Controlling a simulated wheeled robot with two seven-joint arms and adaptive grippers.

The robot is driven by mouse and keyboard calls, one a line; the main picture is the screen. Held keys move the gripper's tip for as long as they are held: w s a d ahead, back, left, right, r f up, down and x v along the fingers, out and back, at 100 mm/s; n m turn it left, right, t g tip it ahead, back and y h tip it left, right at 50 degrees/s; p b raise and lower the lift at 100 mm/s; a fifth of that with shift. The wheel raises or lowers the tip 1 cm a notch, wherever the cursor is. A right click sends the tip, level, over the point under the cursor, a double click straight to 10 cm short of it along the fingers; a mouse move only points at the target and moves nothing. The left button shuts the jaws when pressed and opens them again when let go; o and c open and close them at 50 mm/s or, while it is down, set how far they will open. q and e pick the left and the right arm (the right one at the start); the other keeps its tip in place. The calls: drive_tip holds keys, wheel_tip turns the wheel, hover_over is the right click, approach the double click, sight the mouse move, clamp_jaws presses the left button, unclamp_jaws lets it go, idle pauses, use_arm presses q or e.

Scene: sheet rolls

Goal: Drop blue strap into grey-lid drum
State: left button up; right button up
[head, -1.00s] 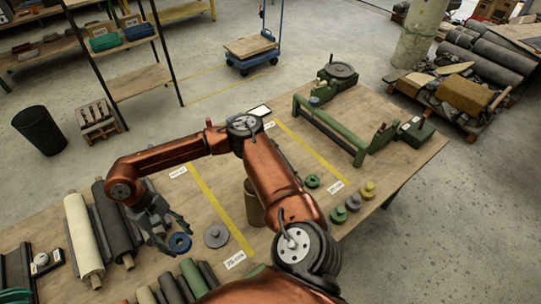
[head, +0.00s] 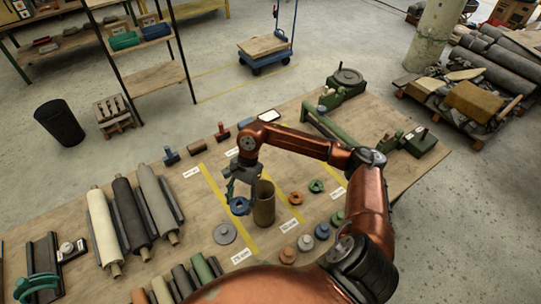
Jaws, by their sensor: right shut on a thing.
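My right gripper (head: 240,198) is shut on the blue strap (head: 240,206), a ring-shaped roll, and holds it just left of a tall brown drum (head: 264,203). The strap looks raised off the table and apart from the drum; its exact height is hard to tell. The drum stands upright by a yellow line, and its top looks open. A flat grey disc (head: 225,235), which looks like a lid, lies on the table in front of it.
Cream and dark sheet rolls (head: 122,222) lie to the left on the table (head: 190,232). Shorter rolls (head: 188,282) lie along the front. Several small coloured spools (head: 305,243) stand to the right. A green frame (head: 335,128) stands at the back right.

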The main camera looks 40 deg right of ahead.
drive_tip(key=d+r+m+t+h+p, duration=0.1)
drive_tip(key=d+r+m+t+p, duration=0.3)
drive_tip(key=d+m, duration=0.3)
drive_tip(key=d+r+m+t+h+p, duration=0.1)
drive_tip(key=d+r+m+p, duration=0.35)
drive_tip(key=d+m, duration=0.25)
drive_tip(key=shift+m, duration=0.3)
drive_tip(key=b+x, duration=0.1)
drive_tip(key=x, duration=0.2)
drive_tip(key=s+b+x, duration=0.1)
drive_tip(key=x, duration=0.1)
drive_tip(key=shift+w+d+f+b, duration=0.1)
drive_tip(key=shift+d+f+b, duration=0.15)
drive_tip(key=shift+f+b, duration=0.1)
drive_tip(key=o, duration=1.3)
drive_tip(key=v, duration=1.2)
drive_tip(key=shift+d, duration=0.2)
